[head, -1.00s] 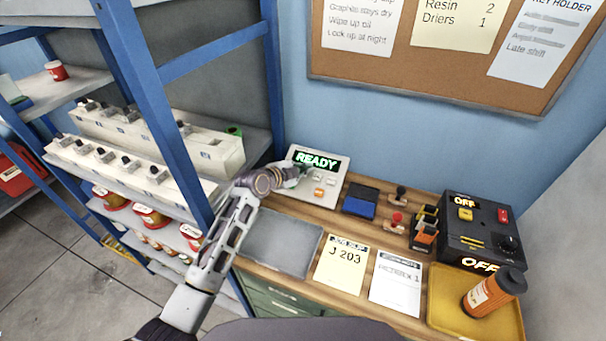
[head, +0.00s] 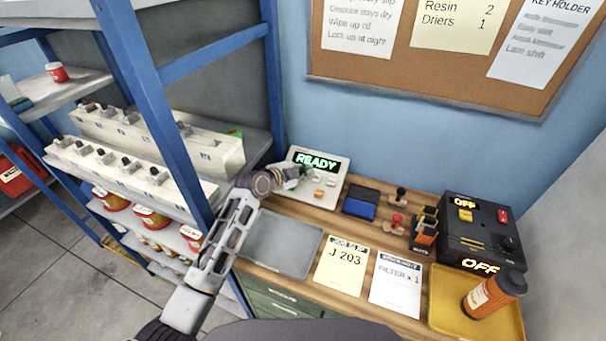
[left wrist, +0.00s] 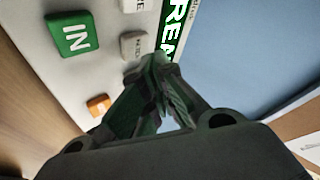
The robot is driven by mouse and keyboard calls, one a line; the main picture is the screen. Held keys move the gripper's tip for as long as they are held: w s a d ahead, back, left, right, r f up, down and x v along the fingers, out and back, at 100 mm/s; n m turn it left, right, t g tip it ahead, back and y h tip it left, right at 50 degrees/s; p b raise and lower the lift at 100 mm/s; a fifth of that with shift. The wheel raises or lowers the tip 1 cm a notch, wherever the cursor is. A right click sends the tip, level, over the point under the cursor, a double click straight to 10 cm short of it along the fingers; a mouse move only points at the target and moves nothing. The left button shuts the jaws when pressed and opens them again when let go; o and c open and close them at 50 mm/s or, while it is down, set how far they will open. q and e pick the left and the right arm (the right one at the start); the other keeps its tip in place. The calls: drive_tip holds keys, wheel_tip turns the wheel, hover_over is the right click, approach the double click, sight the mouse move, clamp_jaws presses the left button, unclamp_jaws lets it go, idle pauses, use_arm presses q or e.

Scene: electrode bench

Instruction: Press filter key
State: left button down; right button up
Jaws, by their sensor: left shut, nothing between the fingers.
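The key panel (head: 330,168) stands at the back of the bench, with a lit display (head: 316,161) reading READY. In the left wrist view it carries a green IN key (left wrist: 72,33), an orange key (left wrist: 99,104) and grey keys, one of them (left wrist: 132,44) close to my fingertips. The grey keys' labels are too blurred to read surely. My left gripper (head: 304,171) is shut and empty, its tips over the panel near the display. It also shows in the left wrist view (left wrist: 155,62). I cannot tell whether the tips touch the panel. My right gripper is out of view.
A grey mat (head: 278,245) lies in front of the panel. A blue-black pad (head: 360,204), stamps (head: 397,222) and a dark control box (head: 482,231) reading OFF are to the right. An orange bottle (head: 492,294) is on a yellow tray (head: 447,312). Blue shelving (head: 165,110) stands left.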

use_arm(q)
drive_tip(key=shift+f, duration=0.1)
idle(0.3)
drive_tip(key=shift+w+f+b, duration=0.15)
drive_tip(key=shift+f+b, duration=0.15)
drive_tip(key=shift+b, duration=0.1)
drive_tip(key=shift+w+d+f+b, duration=0.1)
drive_tip(key=shift+w+f+b, duration=0.05)
drive_tip(key=shift+f+b, duration=0.3)
idle(1.1)
drive_tip(key=shift+r, duration=0.15)
drive_tip(key=shift+r+p, duration=0.3)
drive_tip(key=shift+p, duration=0.15)
drive_tip(key=shift+s+r+p, duration=0.3)
drive_tip(key=shift+r+p, duration=0.05)
drive_tip(key=shift+r, duration=0.05)
drive_tip(key=shift+r, duration=0.1)
